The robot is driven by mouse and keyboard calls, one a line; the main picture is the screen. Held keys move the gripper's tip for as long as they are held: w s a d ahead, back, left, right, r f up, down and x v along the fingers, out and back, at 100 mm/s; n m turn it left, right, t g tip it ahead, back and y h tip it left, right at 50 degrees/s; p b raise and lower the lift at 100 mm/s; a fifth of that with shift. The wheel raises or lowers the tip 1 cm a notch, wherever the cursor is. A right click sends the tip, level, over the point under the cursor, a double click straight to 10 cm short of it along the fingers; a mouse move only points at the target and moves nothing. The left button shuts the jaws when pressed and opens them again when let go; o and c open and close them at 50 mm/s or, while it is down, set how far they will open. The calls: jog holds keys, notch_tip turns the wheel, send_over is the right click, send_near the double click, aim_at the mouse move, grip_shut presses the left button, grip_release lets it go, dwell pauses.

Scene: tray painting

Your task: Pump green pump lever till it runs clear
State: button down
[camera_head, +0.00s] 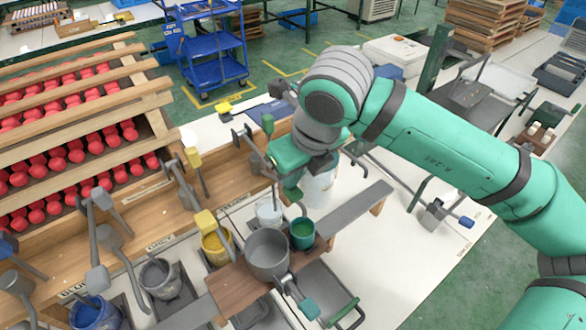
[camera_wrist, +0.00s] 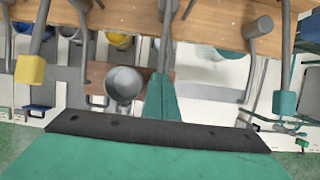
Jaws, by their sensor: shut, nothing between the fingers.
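A green-ended lever (camera_head: 268,125) stands behind and left of my gripper in the head view. My gripper (camera_head: 293,192) is shut and empty, pointing down above the pots; its closed green fingers (camera_wrist: 162,95) also show in the wrist view. I cannot tell whether it touches a lever. A green pot (camera_head: 302,233) with dark green inside stands below it. A grey pan (camera_head: 268,255) is on a wooden board in front; it is left of my fingers in the wrist view (camera_wrist: 124,84). No stream is visible. A teal-ended lever (camera_wrist: 285,103) hangs right in the wrist view.
Yellow-ended levers (camera_head: 205,222) and a yellow pot (camera_head: 217,243) stand to the left. A white pot (camera_head: 269,212) is beside the green one. A rack of red pieces (camera_head: 60,150) fills the left. The white tabletop (camera_head: 400,260) is mostly clear at right.

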jog(key=shift+a+f, duration=0.1)
jog(key=shift+f, duration=1.15)
notch_tip(320, 180, up, 10)
